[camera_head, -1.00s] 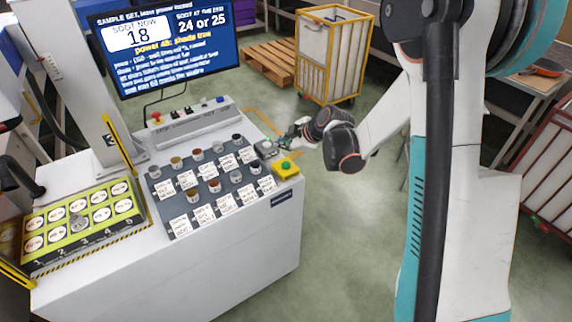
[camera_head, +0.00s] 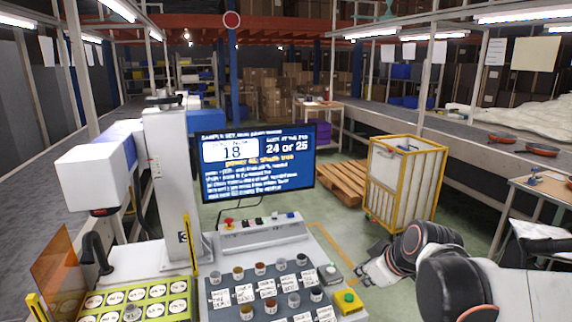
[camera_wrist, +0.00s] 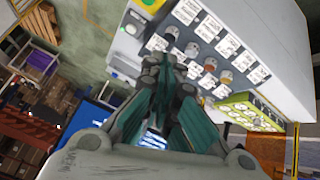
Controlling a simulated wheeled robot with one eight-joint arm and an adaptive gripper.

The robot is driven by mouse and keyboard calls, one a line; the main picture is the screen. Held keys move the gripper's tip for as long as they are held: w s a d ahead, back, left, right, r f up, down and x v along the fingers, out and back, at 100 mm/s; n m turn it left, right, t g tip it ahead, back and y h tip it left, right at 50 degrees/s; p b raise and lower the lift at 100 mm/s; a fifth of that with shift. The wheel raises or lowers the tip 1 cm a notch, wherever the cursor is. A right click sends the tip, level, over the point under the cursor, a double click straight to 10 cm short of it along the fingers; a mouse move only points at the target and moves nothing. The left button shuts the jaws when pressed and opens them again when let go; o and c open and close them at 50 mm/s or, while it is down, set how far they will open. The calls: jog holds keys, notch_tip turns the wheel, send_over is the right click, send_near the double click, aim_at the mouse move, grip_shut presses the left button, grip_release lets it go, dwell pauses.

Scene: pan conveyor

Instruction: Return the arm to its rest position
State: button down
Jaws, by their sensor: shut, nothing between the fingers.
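My gripper (camera_head: 368,276) is at the right side of the workstation in the head view, just off its right edge near the yellow box with a green button (camera_head: 348,301). My arm reaches in from the lower right. In the wrist view my gripper (camera_wrist: 168,62) has its fingers together with nothing between them. The workstation's white body (camera_wrist: 262,40) and its sample tray (camera_wrist: 222,62) lie beyond the fingers. No object is held.
A monitor (camera_head: 258,165) stands behind the control box (camera_head: 258,232). A yellow-framed cart (camera_head: 403,185) and a wooden pallet (camera_head: 343,182) stand on the floor beyond. Green floor (camera_head: 345,243) beside the workstation is clear.

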jog(key=s+d+r+m+h, duration=0.1)
jog(key=s+m, duration=0.3)
jog(key=s, duration=0.5)
jog(key=s+r+m+h, duration=0.1)
jog(key=s+m, duration=0.3)
jog(key=s, duration=0.6)
jog(key=shift+s+d+r, duration=0.15)
jog(key=shift+d+r, duration=0.1)
jog(key=shift+d, duration=0.1)
